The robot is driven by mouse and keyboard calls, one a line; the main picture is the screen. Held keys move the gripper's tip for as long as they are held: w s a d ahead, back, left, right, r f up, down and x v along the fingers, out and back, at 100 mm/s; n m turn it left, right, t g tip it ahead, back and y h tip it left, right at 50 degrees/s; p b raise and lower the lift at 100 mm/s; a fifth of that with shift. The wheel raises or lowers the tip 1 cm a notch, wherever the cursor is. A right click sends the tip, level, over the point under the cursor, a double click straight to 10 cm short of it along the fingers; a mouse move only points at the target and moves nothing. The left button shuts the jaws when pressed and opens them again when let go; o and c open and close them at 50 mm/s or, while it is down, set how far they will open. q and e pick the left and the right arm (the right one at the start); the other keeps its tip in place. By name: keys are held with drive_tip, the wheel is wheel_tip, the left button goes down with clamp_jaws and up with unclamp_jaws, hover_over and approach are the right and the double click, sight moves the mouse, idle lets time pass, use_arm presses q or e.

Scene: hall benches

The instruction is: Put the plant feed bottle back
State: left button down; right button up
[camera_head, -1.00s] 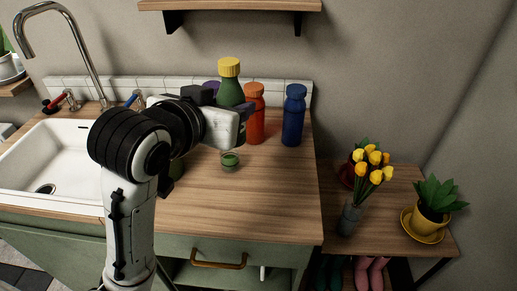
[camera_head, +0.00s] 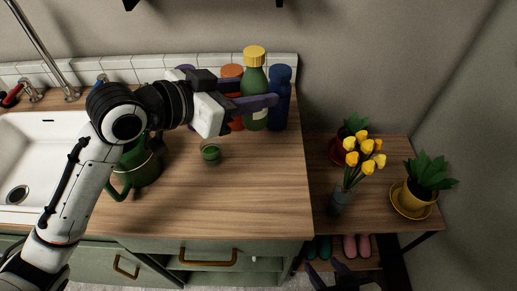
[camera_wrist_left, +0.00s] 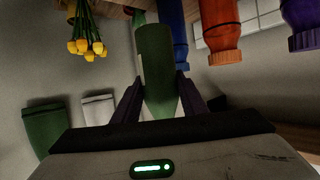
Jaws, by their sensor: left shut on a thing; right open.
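The green bottle with a yellow cap (camera_head: 255,73), which I take as the plant feed bottle, is upright at the back of the wooden counter. My left gripper (camera_head: 264,103) is shut on its body from the left. In the left wrist view the bottle (camera_wrist_left: 156,60) sits between the two purple fingers (camera_wrist_left: 160,98). I cannot tell whether its base touches the counter. It is in front of and between an orange bottle (camera_head: 232,72) and a blue bottle (camera_head: 280,92). My right gripper (camera_head: 343,276) is open and empty at the bottom edge, partly cut off.
A purple bottle (camera_head: 184,70) is mostly hidden behind my left arm. A small green glass jar (camera_head: 210,154) and a green watering can (camera_head: 140,166) stand on the counter (camera_head: 240,195). The sink (camera_head: 45,150) is left. Yellow tulips (camera_head: 362,155) and potted plants stand on the lower right bench.

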sight(248, 121)
use_arm(q)
drive_tip(key=shift+m+g+h, duration=0.3)
drive_tip(key=f, duration=0.4)
drive_tip(key=d+f, duration=0.1)
drive_tip(key=f, duration=0.1)
drive_tip(key=shift+s+f, duration=0.15)
drive_tip(key=shift+f, duration=0.05)
drive_tip(key=shift+f+b, duration=0.35)
drive_tip(key=shift+f, duration=1.7)
drive_tip(key=shift+f, duration=0.2)
drive_tip(key=c, duration=1.1)
unclamp_jaws()
